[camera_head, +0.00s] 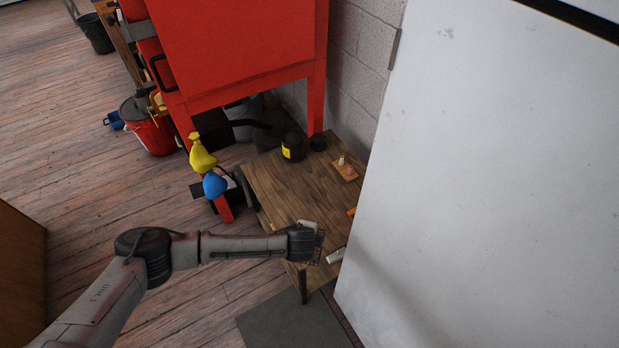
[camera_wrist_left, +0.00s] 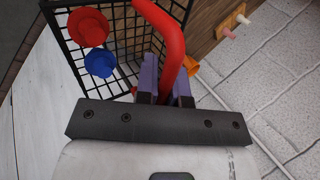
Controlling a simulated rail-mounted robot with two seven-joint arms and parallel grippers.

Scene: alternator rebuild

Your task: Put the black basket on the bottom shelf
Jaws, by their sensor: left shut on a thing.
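The black wire basket (camera_wrist_left: 128,24) fills the upper left of the left wrist view, with a thick red handle (camera_wrist_left: 172,40) rising beside it. My left gripper (camera_wrist_left: 166,92) has its purple fingers on either side of the red handle and is shut on it. In the head view my left gripper (camera_head: 308,240) is over the near part of a wooden tabletop, and only a little dark wire of the basket (camera_head: 319,246) shows past it. I cannot make out a bottom shelf. My right gripper is not in view.
The wooden table (camera_head: 290,190) bears a black jar (camera_head: 293,147) and a small board (camera_head: 345,169). A red cabinet (camera_head: 240,45) stands behind it, and a large white panel (camera_head: 480,180) on the right. A red bucket (camera_head: 152,135) stands left, with open floor nearer.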

